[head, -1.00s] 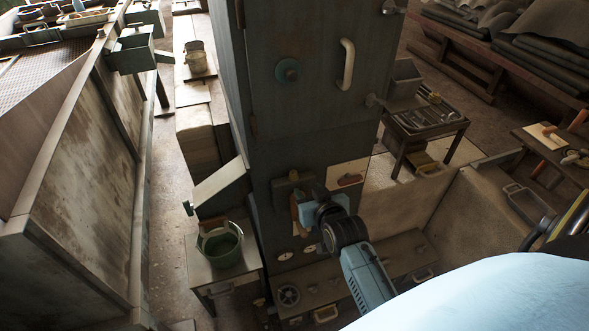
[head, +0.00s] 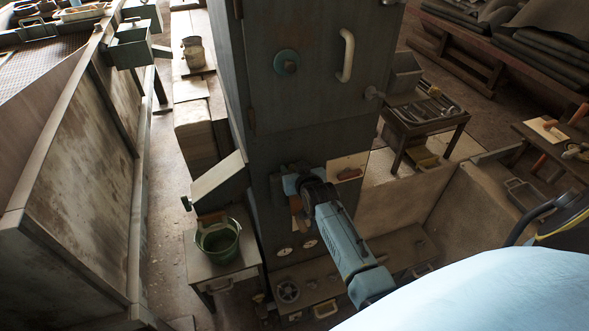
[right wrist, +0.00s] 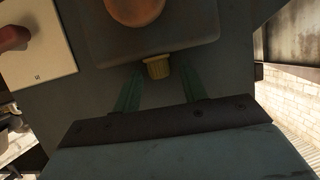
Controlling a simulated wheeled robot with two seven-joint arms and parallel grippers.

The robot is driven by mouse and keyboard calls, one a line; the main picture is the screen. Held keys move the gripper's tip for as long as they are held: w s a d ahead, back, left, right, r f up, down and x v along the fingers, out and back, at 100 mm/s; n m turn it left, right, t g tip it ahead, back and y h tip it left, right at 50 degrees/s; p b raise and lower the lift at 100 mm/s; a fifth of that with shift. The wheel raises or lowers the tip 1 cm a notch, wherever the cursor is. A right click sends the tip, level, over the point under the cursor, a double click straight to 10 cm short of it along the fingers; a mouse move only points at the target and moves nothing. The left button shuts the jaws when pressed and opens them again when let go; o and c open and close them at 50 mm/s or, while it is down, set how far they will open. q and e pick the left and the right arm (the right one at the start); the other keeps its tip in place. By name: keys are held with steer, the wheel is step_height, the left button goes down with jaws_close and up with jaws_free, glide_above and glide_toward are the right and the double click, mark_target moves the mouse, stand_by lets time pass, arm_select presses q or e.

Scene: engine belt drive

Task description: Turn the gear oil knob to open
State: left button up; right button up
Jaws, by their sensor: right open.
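My right gripper (head: 290,182) is at the front of the dark green cabinet (head: 305,90), low on its face. In the right wrist view its two green fingers (right wrist: 160,78) are apart, one on each side of a small ribbed yellowish knob (right wrist: 157,67). I see a gap on both sides, so the knob is not clamped. The knob is on the lower edge of a dark plate (right wrist: 150,45) that also bears a round orange-brown part (right wrist: 135,9). No label is readable, so I cannot confirm it is the gear oil knob. In the head view my gripper hides it.
A pale panel with a red handle (head: 349,174) is just right of my gripper; the red handle also shows in the wrist view (right wrist: 13,38). A green bucket (head: 218,240) stands on a small table at left.

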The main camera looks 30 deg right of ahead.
jaws_close()
steer(key=shift+w+r+m+h, duration=0.15)
steer(key=shift+r+m+h, duration=0.05)
steer(key=shift+m+h, duration=0.35)
steer(key=shift+a+g+h, duration=0.1)
steer(key=shift+g+h, duration=0.2)
steer(key=shift+h, duration=0.05)
steer(key=shift+f+m, duration=0.1)
steer(key=shift+m, duration=0.15)
jaws_free()
steer(key=shift+f, duration=0.1)
